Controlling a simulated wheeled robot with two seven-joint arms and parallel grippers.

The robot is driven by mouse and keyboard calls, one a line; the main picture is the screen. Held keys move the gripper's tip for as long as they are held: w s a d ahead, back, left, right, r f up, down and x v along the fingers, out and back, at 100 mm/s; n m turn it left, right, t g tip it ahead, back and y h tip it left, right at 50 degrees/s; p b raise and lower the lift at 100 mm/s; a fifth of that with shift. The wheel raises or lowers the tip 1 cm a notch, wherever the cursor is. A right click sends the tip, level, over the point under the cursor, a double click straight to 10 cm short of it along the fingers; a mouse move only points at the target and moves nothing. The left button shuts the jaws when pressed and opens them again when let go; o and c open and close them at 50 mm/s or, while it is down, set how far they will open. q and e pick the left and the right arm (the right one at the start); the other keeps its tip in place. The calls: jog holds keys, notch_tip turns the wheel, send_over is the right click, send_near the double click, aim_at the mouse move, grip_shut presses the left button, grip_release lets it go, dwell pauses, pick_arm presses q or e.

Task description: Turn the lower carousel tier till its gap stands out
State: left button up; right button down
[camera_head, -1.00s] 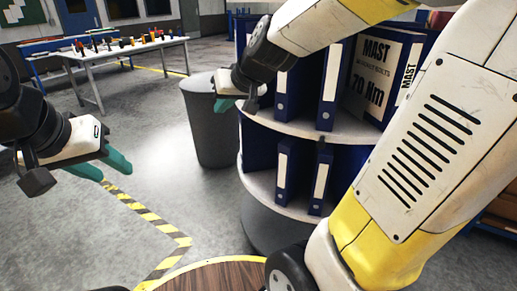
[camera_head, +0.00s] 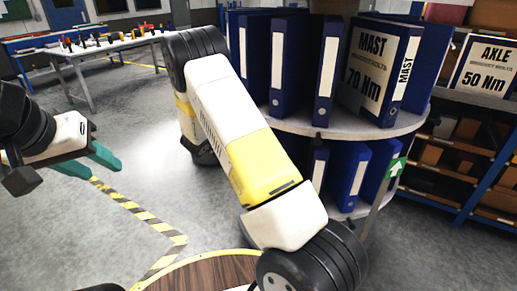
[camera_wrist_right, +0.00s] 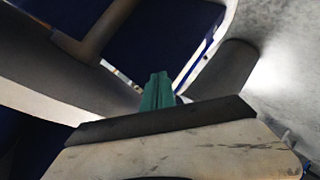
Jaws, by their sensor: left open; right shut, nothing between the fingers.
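The carousel carries blue binders on two round tiers. Its upper tier (camera_head: 345,131) holds several binders and a large MAST 70 Nm binder (camera_head: 375,65). The lower tier (camera_head: 345,213) shows several binders (camera_head: 348,175) and a green panel with a white arrow (camera_head: 397,168) at its right. My right arm hides the lower tier's left part, and I see no clear gap. My right gripper is hidden in the head view; in the right wrist view its teal fingers (camera_wrist_right: 157,92) are shut and empty, close to dark blue surfaces. My left gripper (camera_head: 102,170) is open, over the floor, far from the carousel.
A round wooden top (camera_head: 205,272) with a yellow rim is at the bottom. Shelving with an AXLE 50 Nm sign (camera_head: 485,70) stands close behind the carousel at right. A white table (camera_head: 120,47) with small items is at the far left. Striped tape marks open floor between.

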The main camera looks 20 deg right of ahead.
jog(key=s+d+f+n+g+h, duration=0.2)
jog(key=s+d+f+n+h, duration=0.15)
jog(key=s+f+h, duration=0.5)
jog(key=w+d, duration=0.1)
jog(key=d, duration=1)
jog(key=shift+w+d+f+m+y, duration=0.3)
jog(key=shift+w+f+m+y, duration=0.05)
jog(key=shift+f+y, duration=0.1)
jog(key=shift+s, duration=0.1)
